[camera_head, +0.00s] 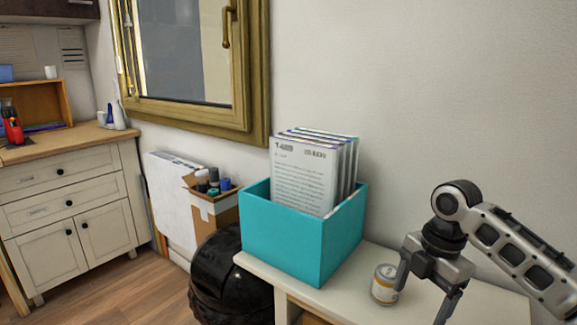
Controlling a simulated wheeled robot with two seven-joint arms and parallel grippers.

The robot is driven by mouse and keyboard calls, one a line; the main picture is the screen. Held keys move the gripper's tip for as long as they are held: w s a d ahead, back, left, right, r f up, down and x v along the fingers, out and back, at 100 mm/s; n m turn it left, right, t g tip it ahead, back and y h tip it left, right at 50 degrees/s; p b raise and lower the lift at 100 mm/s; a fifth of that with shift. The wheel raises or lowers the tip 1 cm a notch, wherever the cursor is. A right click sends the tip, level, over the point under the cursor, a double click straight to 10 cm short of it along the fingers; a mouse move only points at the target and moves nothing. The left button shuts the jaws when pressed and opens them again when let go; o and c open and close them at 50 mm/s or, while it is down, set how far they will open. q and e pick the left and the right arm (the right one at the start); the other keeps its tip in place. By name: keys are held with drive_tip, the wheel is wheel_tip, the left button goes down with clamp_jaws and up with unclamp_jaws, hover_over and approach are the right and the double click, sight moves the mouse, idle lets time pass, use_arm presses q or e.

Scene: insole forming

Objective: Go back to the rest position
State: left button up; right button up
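My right gripper (424,298) comes in from the right over the white shelf top. Its two fingers point down and are spread apart, with nothing visible between them. A small can with a white and orange label (383,287) stands upright on the shelf, just left of the gripper. The nearer finger overlaps the can's right edge in the picture; I cannot tell whether they touch. My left gripper is not in view.
A teal box (297,241) holding several upright documents (305,175) stands on the white shelf (345,309). A black rounded object (225,279) and a cardboard box (212,217) are to its left. A drawer cabinet (70,205) stands farther left. Open floor lies between.

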drive_tip(key=s+a+f+m+t+y, duration=0.2)
drive_tip(key=s+a+f+m, duration=0.2)
drive_tip(key=a+f, duration=0.35)
drive_tip(key=s+a+f+m+t+y, duration=0.25)
drive_tip(key=a+f+m, duration=0.25)
drive_tip(key=a+f, duration=0.3)
drive_tip(key=s+d+m+t+h+p, duration=0.1)
drive_tip(key=s+d+m+t, duration=0.1)
drive_tip(key=s+m, duration=0.4)
drive_tip(key=s+d+m+t+h, duration=0.1)
drive_tip(key=s+d+m+t, duration=0.2)
drive_tip(key=s+m, duration=0.3)
drive_tip(key=shift+s+d+f+t+p, duration=0.35)
drive_tip(key=shift+s+t, duration=0.2)
drive_tip(key=shift+t, duration=0.2)
